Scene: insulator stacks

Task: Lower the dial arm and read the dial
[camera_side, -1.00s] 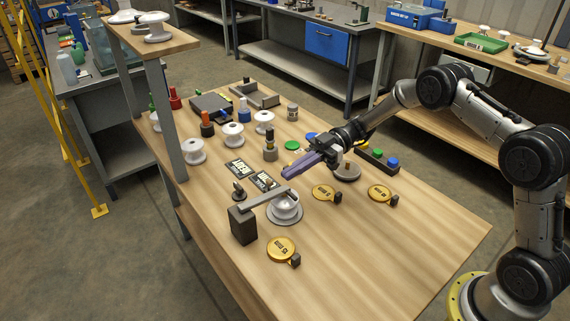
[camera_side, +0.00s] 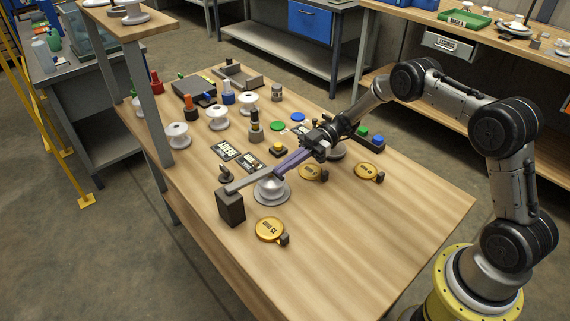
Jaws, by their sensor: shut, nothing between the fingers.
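A dark block (camera_side: 230,207) stands near the table's left edge. A flat grey bar, seemingly the dial arm (camera_side: 246,181), reaches from its top over a white insulator (camera_side: 271,191) on a round base. My gripper (camera_side: 278,171) is shut, its long purple fingers sloping down to the bar's free end. The fingertips look to be at or just above that end; I cannot tell whether they touch. The fingers hide part of the bar's end. No readable dial face shows at this size.
Gold tags lie near the insulator, one in front (camera_side: 270,229) and one at right (camera_side: 367,171). Dark printed plates (camera_side: 225,150) and a yellow-topped button (camera_side: 278,149) lie behind. White spools (camera_side: 178,135) stand at left by the shelf post (camera_side: 151,115). The front right tabletop is clear.

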